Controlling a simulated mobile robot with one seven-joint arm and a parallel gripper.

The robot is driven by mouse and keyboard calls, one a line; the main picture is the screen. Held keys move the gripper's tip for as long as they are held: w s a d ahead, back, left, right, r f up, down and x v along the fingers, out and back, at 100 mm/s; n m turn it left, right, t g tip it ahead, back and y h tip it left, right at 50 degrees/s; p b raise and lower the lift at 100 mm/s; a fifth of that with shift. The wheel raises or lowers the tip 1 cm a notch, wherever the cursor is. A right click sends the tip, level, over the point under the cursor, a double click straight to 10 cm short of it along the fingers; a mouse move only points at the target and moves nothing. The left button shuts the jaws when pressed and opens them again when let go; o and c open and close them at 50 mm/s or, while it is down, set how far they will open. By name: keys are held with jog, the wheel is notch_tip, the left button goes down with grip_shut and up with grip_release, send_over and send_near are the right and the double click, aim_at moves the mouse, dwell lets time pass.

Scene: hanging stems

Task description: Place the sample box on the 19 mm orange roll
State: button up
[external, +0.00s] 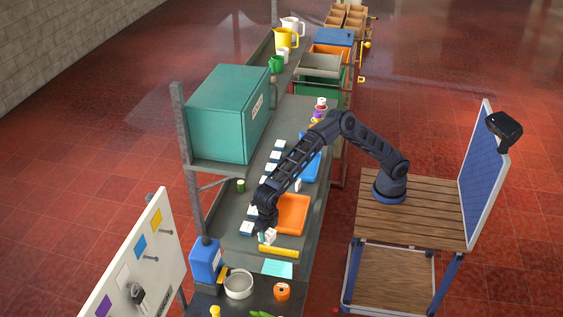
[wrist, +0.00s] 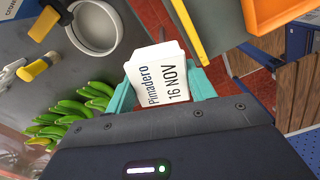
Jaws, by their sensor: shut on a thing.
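The sample box is a small white box (wrist: 160,72) with the print "Pimadero 16 NOV", held between the teal fingers of my gripper (wrist: 161,92). In the external view my gripper (external: 267,232) hangs above the bench near the yellow bar, with the white box (external: 270,237) at its tips. An orange roll (external: 282,291) with a dark centre sits on the dark front part of the bench, nearer the camera than my gripper and apart from it. Its size marking cannot be read. I cannot make out the roll in the wrist view.
A yellow bar (external: 278,251) and a teal sheet (external: 277,269) lie between gripper and roll. A pale round pan (external: 239,284) stands left of the roll, green bananas (external: 265,314) in front. An orange tray (external: 293,213) lies behind. A blue container (external: 205,260) stands left.

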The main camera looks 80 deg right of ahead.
jog(key=s+a+r+n, duration=0.4)
jog(key=s+a, duration=0.5)
jog(key=a, duration=0.3)
send_over(282, 289)
notch_tip(282, 289, down, 20)
jog(key=shift+d+f, duration=0.1)
jog(key=o, duration=1)
jog(key=shift+f, duration=0.1)
notch_tip(282, 289, up, 12)
jog(key=shift+r, duration=0.2)
jog(key=shift+w, duration=0.1)
